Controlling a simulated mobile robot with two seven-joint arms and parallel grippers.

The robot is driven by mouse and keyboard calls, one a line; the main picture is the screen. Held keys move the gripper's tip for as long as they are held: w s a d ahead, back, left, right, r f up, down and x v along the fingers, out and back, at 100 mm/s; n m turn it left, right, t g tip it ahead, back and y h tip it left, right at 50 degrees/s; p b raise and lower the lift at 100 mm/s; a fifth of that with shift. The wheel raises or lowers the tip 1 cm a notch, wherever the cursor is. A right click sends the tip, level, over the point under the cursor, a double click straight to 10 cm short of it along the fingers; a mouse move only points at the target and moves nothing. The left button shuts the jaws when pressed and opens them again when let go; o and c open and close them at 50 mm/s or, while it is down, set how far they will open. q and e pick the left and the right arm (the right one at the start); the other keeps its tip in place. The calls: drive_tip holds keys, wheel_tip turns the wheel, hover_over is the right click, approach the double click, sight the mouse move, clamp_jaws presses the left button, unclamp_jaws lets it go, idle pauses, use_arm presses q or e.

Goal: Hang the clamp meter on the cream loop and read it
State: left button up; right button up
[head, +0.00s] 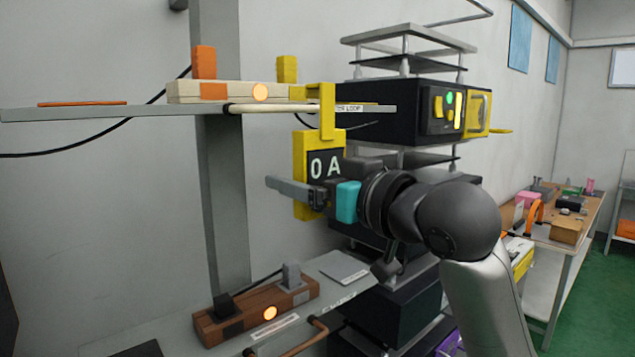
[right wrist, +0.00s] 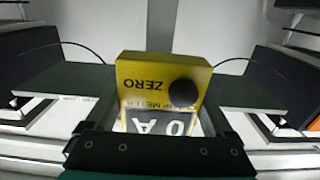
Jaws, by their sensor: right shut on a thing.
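The yellow clamp meter (head: 301,150) hangs upright at the shelf's front, its dark display reading "0 A". Its yellow hook-shaped jaw (head: 327,112) rises to the cream loop (head: 270,108), a pale rod along the shelf's front edge. The jaw overlaps the loop's right end; I cannot tell whether it encloses the loop. My right gripper (head: 312,192) is shut on the meter's lower body. In the right wrist view the meter (right wrist: 140,73) sits between the fingers, with an upside-down "ZERO" label and a dark round knob (right wrist: 183,93). My left gripper is out of view.
A cream block with a lit orange lamp (head: 259,92) stands on the upper shelf (head: 150,112). Below, a brown wooden block with a lamp (head: 250,313) and a copper-coloured handle (head: 305,340) occupy the lower shelf. Black equipment boxes (head: 385,112) stand close on the right.

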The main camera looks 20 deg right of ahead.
drive_tip(key=f+b+x, duration=0.1)
drive_tip(key=x, duration=0.5)
idle(0.5)
drive_tip(key=shift+f, duration=0.15)
drive_tip(key=o, duration=1.3)
